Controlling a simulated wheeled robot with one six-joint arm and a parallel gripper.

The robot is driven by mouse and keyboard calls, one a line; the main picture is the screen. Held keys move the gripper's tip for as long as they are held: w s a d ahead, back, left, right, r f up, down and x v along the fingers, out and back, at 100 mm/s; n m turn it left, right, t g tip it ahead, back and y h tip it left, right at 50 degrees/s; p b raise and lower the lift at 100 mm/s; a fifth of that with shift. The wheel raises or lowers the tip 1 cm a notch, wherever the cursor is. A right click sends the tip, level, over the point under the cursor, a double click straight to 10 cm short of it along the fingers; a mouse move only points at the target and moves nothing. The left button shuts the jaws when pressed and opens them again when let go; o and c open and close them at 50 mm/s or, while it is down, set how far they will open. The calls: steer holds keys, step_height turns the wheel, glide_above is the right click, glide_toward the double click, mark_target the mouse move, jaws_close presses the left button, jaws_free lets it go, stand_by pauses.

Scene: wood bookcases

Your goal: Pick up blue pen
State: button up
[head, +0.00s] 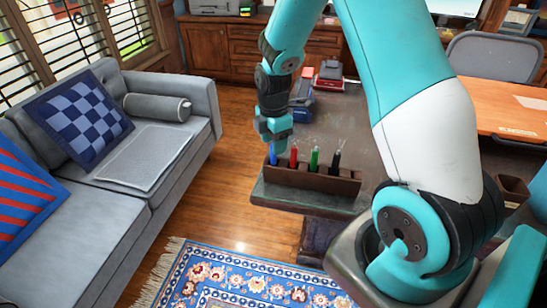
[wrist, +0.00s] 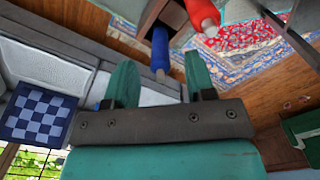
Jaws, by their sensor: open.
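The blue pen (head: 272,158) stands upright at the left end of a brown pen holder (head: 312,182) on the desk. My gripper (head: 272,139) is right above its top in the head view. In the wrist view the blue pen (wrist: 160,50) points toward my open gripper (wrist: 161,64), its tip between the two teal fingertips, nearer the right one. The fingers are not closed on it. Its lower part is hidden inside the holder.
The red pen (head: 293,158) is close beside the blue one, and shows near my right finger in the wrist view (wrist: 203,15). The green pen (head: 314,160) and black pen (head: 335,160) follow to the right. A grey sofa (head: 110,215) stands left, beyond open floor.

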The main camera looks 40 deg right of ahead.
mark_target(273, 159)
steer(key=shift+f, duration=1.2)
jaws_close()
steer(key=shift+r, duration=0.15)
